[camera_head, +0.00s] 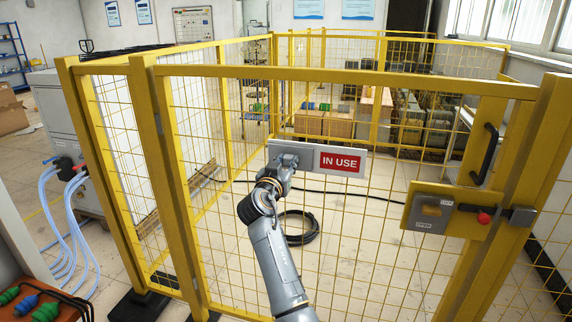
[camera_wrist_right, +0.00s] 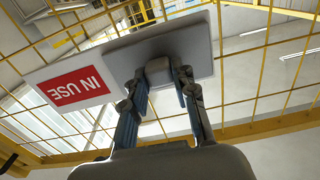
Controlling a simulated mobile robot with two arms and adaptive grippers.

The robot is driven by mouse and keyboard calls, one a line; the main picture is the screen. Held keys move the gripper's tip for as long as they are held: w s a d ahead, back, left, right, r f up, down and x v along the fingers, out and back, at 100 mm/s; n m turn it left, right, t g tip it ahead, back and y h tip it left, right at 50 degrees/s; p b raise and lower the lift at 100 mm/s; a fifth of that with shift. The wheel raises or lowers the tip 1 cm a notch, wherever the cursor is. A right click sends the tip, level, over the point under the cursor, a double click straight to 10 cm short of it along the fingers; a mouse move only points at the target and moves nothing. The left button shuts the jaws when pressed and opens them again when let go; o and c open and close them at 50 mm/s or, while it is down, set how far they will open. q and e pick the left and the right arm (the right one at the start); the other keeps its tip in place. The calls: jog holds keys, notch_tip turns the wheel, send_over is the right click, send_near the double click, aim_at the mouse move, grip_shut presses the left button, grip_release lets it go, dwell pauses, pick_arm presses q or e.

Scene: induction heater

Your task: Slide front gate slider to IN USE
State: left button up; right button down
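The front gate slider is a grey plate with a knob (camera_wrist_right: 158,72), on a pale sign board (camera_head: 345,174) fixed to the yellow mesh gate. The plate covers the board's left part in the head view, and the red IN USE label (camera_head: 340,162) is uncovered to its right. My right gripper (camera_head: 286,162) is at the plate, left of the label. In the right wrist view, the label (camera_wrist_right: 74,88) appears upside down, and the fingers of my right gripper (camera_wrist_right: 159,72) close on both sides of the knob. My left gripper is out of view.
A grey latch box (camera_head: 430,213) with a red knob (camera_head: 484,217) is on the gate's right side, below a black handle (camera_head: 485,153). Yellow mesh fencing surrounds the cell. A black cable coil (camera_head: 299,228) lies on the floor behind the gate. Blue hoses (camera_head: 70,225) hang at left.

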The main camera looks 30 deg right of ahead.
jog(key=c, duration=1.3)
grip_release()
jog(key=shift+w+a+r, duration=0.1)
jog(key=shift+r, duration=0.05)
jog(key=shift+o, duration=1.3)
jog(key=shift+w, duration=0.1)
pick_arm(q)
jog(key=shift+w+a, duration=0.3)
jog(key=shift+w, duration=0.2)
pick_arm(e)
jog(key=v, duration=0.7)
jog(key=shift+a, duration=0.25)
